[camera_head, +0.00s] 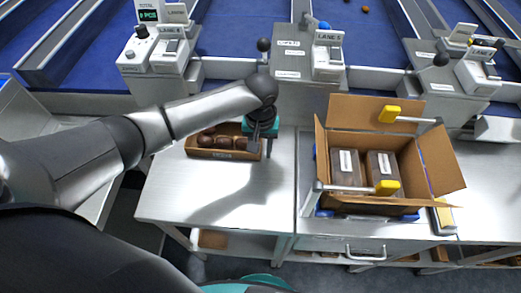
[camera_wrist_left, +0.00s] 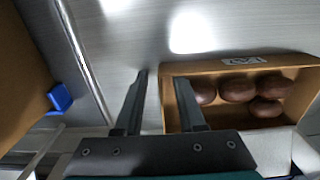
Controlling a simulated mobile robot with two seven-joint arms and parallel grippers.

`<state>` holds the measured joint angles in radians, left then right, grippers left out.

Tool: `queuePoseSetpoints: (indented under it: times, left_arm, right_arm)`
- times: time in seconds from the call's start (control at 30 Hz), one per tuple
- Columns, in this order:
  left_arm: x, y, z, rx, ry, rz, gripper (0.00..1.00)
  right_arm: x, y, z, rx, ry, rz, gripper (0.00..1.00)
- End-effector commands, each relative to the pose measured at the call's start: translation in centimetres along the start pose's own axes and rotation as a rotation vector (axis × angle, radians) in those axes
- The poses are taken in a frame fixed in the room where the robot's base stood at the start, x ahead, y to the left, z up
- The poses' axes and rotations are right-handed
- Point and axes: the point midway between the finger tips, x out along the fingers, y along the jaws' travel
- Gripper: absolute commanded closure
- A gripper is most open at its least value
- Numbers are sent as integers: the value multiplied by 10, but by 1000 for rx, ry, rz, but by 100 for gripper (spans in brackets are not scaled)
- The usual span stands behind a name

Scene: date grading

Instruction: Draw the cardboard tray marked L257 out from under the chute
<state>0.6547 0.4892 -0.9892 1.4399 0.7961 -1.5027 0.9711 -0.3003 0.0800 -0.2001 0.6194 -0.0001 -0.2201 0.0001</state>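A shallow brown cardboard tray (camera_head: 208,154) holds several dark brown dates at the back of the left metal table. Its front label is too small to read. In the left wrist view the tray (camera_wrist_left: 213,66) carries a white label (camera_wrist_left: 244,60), also unreadable. My left gripper (camera_head: 261,153) points down at the tray's right end. In the left wrist view its fingers (camera_wrist_left: 161,78) stand apart, one outside the end wall and one over the inside; I cannot tell whether either touches. My arm and gripper partly hide the tray's back and right end. My right gripper is not in view.
Lane control boxes (camera_head: 328,60) and blue conveyors (camera_head: 235,30) lie behind. The left table's front (camera_head: 190,195) is clear.

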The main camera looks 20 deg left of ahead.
Motion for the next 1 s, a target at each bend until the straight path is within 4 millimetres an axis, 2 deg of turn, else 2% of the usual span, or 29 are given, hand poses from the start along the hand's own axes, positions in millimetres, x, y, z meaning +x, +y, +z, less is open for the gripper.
queuePoseSetpoints:
  times: [0.33, 0.67, 1.0]
  left_arm:
    - [2, 0, 0, 0, 0, 0, 62]
    - [2, 0, 0, -1, 0, 0, 100]
    - [2, 0, 0, -1, 1, 0, 100]
  right_arm:
    - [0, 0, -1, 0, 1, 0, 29]
    - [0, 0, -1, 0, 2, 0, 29]
    - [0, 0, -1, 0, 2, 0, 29]
